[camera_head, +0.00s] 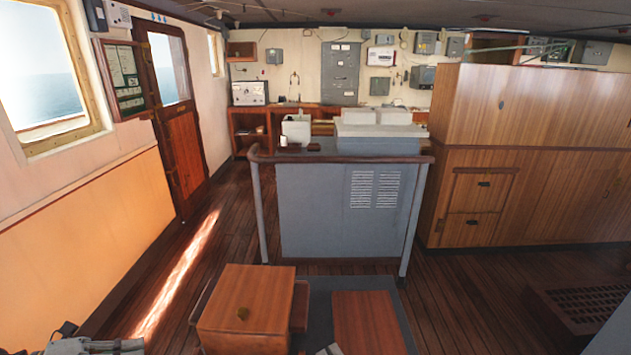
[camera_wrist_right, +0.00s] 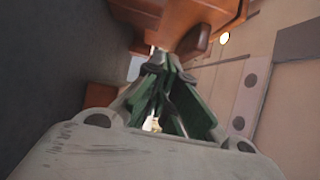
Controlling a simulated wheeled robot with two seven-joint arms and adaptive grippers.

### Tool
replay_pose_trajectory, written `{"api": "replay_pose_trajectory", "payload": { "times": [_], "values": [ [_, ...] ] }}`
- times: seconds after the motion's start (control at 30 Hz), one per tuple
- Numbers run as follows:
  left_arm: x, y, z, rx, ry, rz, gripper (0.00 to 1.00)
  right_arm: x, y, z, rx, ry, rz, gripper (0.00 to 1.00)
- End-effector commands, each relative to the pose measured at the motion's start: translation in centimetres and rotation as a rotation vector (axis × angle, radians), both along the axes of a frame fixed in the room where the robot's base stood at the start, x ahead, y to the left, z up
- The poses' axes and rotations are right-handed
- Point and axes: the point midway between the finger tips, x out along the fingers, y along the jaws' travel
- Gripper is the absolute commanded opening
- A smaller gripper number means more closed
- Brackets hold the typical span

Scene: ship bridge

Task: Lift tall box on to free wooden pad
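A grey console (camera_head: 310,215) with a wooden handrail (camera_head: 340,159) stands behind the box and pad. Wooden cabinets (camera_head: 540,150) fill the right side. A slatted wooden grating (camera_head: 585,305) lies at lower right. Plank floor (camera_head: 165,290) is open on the left.

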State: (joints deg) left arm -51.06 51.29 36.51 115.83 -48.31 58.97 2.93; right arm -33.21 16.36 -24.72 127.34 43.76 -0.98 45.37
Motion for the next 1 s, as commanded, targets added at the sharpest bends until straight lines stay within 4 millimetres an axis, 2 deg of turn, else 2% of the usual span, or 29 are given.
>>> {"api": "replay_pose_trajectory", "payload": {
  "times": [0.7, 1.0],
  "values": [
    [0.0, 0.0, 0.0, 0.0, 0.0, 0.0, 0.0, -5.3, 0.0, -0.1, -0.001, 0.002, 0.001, 0.0],
    [0.0, 0.0, 0.0, 0.0, 0.0, 0.0, 0.0, -6.5, 0.0, 0.0, 0.0, 0.001, 0.0, 0.0]
  ]
}}
